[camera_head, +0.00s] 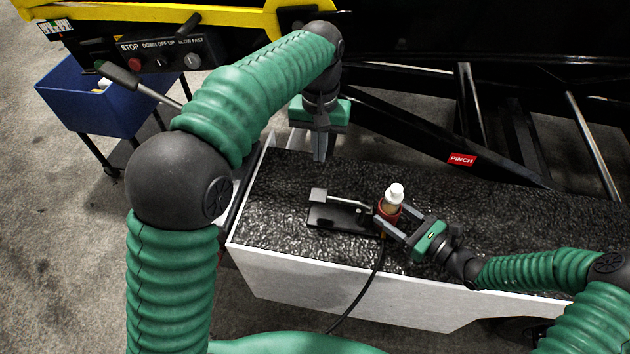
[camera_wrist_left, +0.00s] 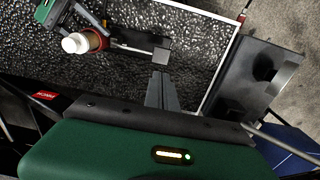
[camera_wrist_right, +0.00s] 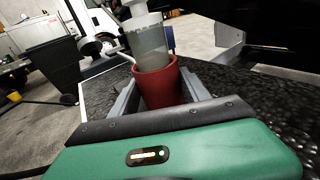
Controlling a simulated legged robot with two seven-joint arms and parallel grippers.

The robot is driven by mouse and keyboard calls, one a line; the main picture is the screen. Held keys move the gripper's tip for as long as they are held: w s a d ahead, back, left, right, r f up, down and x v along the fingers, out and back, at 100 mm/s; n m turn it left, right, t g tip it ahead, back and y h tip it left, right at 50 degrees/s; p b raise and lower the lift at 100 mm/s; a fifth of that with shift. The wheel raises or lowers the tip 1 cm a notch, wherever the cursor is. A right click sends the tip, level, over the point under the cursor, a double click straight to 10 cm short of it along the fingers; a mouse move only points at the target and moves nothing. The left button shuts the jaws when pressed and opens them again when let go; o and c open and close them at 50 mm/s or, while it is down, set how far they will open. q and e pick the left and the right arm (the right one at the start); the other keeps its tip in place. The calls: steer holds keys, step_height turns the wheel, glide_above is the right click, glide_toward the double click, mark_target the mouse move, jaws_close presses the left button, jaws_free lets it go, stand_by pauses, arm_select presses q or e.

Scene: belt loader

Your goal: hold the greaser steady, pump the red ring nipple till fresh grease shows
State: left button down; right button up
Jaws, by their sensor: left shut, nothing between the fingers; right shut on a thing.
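The greaser has a black base plate (camera_head: 340,218), a lever with a grey square pad (camera_head: 318,195), and a red body (camera_head: 388,210) holding a clear container with a white cap (camera_head: 396,190). It sits on the dark textured top of a white-sided box. My right gripper (camera_head: 389,225) is shut on the red body, one finger on each side, as the right wrist view shows (camera_wrist_right: 158,92). My left gripper (camera_head: 319,157) is shut and empty, pointing down behind the pad; in the left wrist view its fingertips (camera_wrist_left: 162,72) appear close to the pad (camera_wrist_left: 161,55). I cannot make out a red ring nipple.
A black hose (camera_head: 366,292) runs from the greaser over the box's front edge (camera_head: 340,295). A black frame with a red PINCH label (camera_head: 461,160) stands behind. A control panel (camera_head: 160,54) and a blue bin (camera_head: 95,105) are at the left. The dark top is clear left of the greaser.

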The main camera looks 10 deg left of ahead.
mark_target(319, 194)
arm_select(q)
steer(key=shift+r, duration=0.15)
steer(key=shift+a, duration=0.1)
step_height(319, 194, down, 14)
steer(key=shift+f, duration=0.1)
stand_by(0.4)
